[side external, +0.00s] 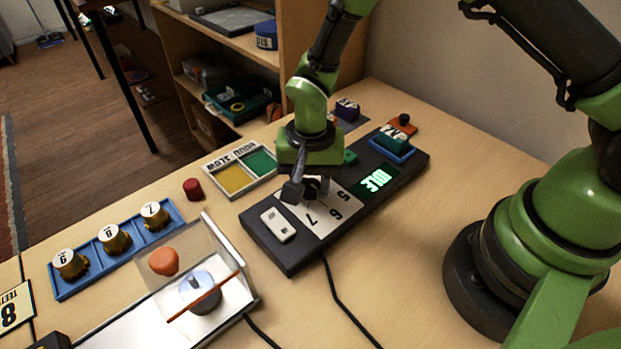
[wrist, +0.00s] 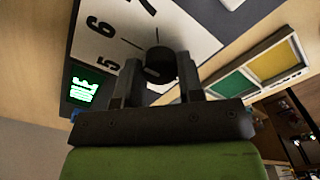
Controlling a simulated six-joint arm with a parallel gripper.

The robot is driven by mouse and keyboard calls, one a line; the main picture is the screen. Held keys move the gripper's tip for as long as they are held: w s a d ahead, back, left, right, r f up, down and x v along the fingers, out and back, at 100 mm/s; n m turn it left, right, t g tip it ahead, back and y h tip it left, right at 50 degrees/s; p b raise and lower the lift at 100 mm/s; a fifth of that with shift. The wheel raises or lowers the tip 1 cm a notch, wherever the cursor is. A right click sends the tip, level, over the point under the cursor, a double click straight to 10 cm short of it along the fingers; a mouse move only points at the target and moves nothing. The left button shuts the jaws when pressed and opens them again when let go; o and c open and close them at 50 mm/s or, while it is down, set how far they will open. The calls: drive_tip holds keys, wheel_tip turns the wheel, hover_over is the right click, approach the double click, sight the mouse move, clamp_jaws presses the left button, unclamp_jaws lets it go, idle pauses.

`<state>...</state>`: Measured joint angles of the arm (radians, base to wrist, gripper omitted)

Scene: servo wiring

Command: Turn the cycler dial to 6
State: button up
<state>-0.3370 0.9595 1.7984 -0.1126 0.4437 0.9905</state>
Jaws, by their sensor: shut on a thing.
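The cycler is a long dark box (side external: 290,252) with a white number plate (side external: 338,222) showing 5, 6 and 7. Its dial is a round black knob, seen in the wrist view (wrist: 160,66) between my fingers. My gripper (side external: 308,188) points down over the plate and is shut on the dial, with one finger on each side; its fingers also show in the wrist view (wrist: 156,75). The fingers partly hide the dial and the rest of the scale. I cannot tell which number the dial points to. The green display (side external: 376,181) reads IDLE.
A white rocker switch (side external: 278,224) sits on the box's near end. A tray with yellow and green pads (side external: 224,165), a red cylinder (side external: 193,189), a blue rack of numbered knobs (side external: 153,233) and a clear-walled case (side external: 222,247) stand left. Black cables cross the table front.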

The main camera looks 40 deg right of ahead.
idle(0.5)
drive_tip(key=o, duration=0.9)
drive_tip(key=shift+r, duration=0.1)
wheel_tip(320, 180, up, 10)
drive_tip(key=shift+f, duration=0.1)
wheel_tip(320, 180, up, 13)
drive_tip(key=n+t+y, duration=0.1)
drive_tip(key=n+t, duration=0.1)
drive_tip(key=t, duration=0.1)
hover_over(311, 184)
drive_tip(key=s+d, duration=0.5)
drive_tip(key=s+d+r+n+t, duration=0.1)
drive_tip(key=s, duration=0.2)
drive_tip(key=s+d+r+n+t, duration=0.1)
drive_tip(key=s+r, duration=0.1)
drive_tip(key=s, duration=0.2)
drive_tip(key=s+d+r+t+y, duration=0.1)
drive_tip(key=s+t, duration=0.1)
drive_tip(key=s, duration=0.2)
drive_tip(key=shift+s+r+n, duration=0.1)
drive_tip(key=shift+r+n, duration=0.3)
